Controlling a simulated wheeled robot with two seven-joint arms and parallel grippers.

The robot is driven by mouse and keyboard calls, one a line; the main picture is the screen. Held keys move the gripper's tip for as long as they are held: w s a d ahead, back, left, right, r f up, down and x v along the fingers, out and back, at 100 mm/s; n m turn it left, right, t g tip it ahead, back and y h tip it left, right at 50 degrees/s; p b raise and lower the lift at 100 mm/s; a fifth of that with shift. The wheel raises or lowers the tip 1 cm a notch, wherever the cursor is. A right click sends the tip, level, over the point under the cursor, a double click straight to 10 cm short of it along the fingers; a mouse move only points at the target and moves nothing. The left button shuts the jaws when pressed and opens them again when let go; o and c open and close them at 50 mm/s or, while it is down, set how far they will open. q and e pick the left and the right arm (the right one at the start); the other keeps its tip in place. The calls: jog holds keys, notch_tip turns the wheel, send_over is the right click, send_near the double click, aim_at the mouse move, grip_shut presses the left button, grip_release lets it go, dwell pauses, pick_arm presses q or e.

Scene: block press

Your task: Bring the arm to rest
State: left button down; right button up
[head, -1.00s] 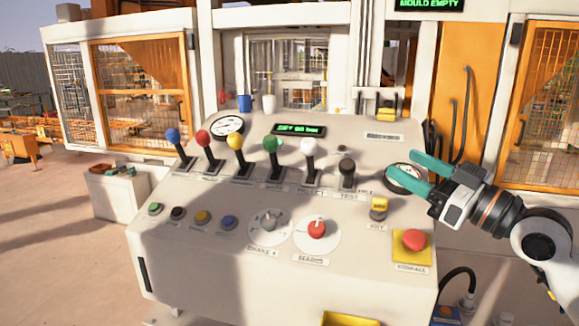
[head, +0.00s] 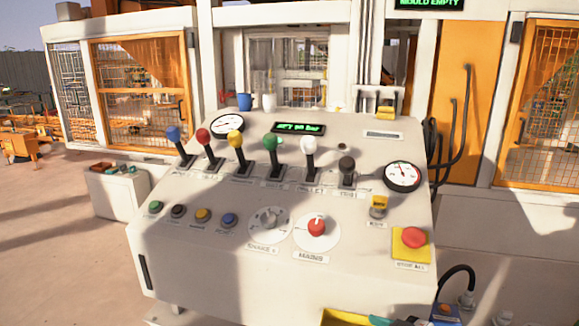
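The arm in view is my right one. Only a sliver of teal finger from my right gripper (head: 381,321) shows at the bottom edge, in front of a yellow tray (head: 342,318). The rest of that gripper and its arm are cut off, so its opening is hidden. It is below and clear of the control panel (head: 190,255). My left gripper is not in view.
The panel carries several levers, including a black one (head: 347,165), buttons, a red knob (head: 317,227), and a red stop button (head: 413,237) on yellow. A gauge (head: 402,176) is at its right. Caged machinery stands behind. Open ground lies at left.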

jog(key=s+d+f+m+g+h, duration=0.35)
jog(key=s+f, duration=0.55)
jog(key=s, duration=0.3)
jog(key=s+d+f+m+g+h, duration=0.35)
jog(key=s+f, duration=0.55)
jog(key=s, duration=0.3)
notch_tip(320, 180, down, 34)
jog(key=s+n+g+b, duration=0.1)
jog(key=s+b, duration=0.1)
jog(key=b, duration=0.4)
jog(key=s+d+f+g+b, duration=0.1)
jog(key=s+f+b, duration=0.3)
jog(key=s+f, duration=1.1)
notch_tip(320, 180, down, 3)
jog(key=shift+s+d+f+g+h, duration=0.1)
jog(key=shift+s+d+g+h, duration=0.2)
jog(key=shift+d+h, duration=0.15)
